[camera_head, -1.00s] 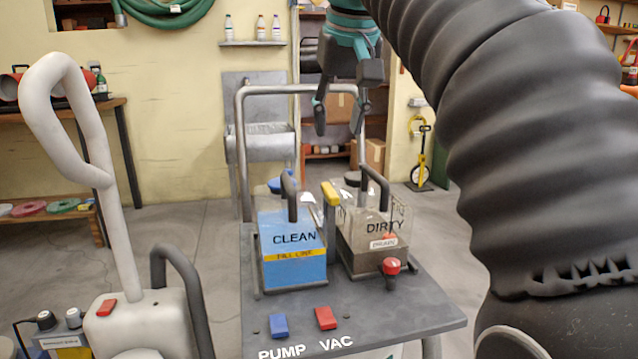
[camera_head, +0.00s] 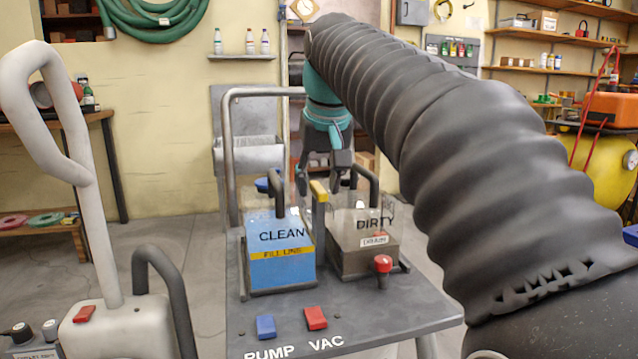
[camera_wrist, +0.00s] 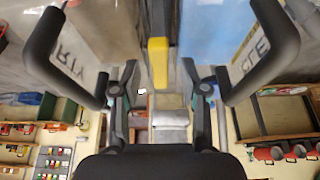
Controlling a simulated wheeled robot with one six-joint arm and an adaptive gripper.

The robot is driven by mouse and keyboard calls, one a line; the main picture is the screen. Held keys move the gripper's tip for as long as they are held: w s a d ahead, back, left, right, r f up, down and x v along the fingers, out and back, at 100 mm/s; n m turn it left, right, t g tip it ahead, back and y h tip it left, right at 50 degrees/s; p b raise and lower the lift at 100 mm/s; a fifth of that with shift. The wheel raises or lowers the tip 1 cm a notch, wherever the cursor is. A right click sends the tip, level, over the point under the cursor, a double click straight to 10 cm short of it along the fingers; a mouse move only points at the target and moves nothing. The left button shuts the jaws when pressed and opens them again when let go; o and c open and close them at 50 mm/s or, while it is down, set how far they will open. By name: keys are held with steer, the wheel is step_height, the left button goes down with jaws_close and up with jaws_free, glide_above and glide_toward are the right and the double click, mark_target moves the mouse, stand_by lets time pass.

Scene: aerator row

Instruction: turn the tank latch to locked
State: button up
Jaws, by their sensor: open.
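The tank latch (camera_head: 319,191) has a yellow grip and sits at the top between the two tanks. In the wrist view the latch (camera_wrist: 158,62) lies lengthwise along the gap between the tanks. The blue CLEAN tank (camera_head: 283,268) is on the left, and the brown DIRTY tank (camera_head: 352,262) is on the right, each with a dark handle. My gripper (camera_head: 322,186) is open just above the latch, one finger on each side of it. The wrist view also shows the fingers of my gripper (camera_wrist: 159,80) apart, with no contact visible. The latch's pivot is not clear.
The dark handles (camera_wrist: 262,50) stand close outside my fingers. The cart's grey push frame (camera_head: 229,150) rises behind at left. A pale wand handle (camera_head: 90,220) stands at far left.

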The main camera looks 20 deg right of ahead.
jaws_close()
steer(key=shift+m+p, duration=0.35)
steer(key=shift+m, duration=0.05)
steer(key=m+p, duration=0.1)
steer(key=m+h+p, duration=0.1)
steer(key=shift+a+r+m, duration=0.15)
steer(key=shift+a+m, duration=0.05)
steer(key=shift+m, duration=0.1)
steer(key=m+h+p, duration=0.1)
steer(key=m+p, duration=0.1)
steer(key=m+g+h+p, duration=0.1)
steer(key=m+p, duration=0.1)
steer(key=m, duration=0.1)
steer(key=shift+w+a+m+g, duration=0.15)
steer(key=shift+m+g, duration=0.15)
steer(key=m+g+h+p, duration=0.1)
steer(key=m+p, duration=0.1)
steer(key=m, duration=0.2)
steer(key=shift+w+a+p, duration=0.1)
steer(key=shift+w+p, duration=0.05)
steer(key=shift+p, duration=0.15)
steer(key=m+g, duration=0.1)
steer(key=m, duration=0.1)
steer(key=m+g+p, duration=0.1)
steer(key=m, duration=0.1)
steer(key=shift+w+f+m, duration=0.15)
steer(key=shift+f+m, duration=0.05)
steer(key=shift+m, duration=0.1)
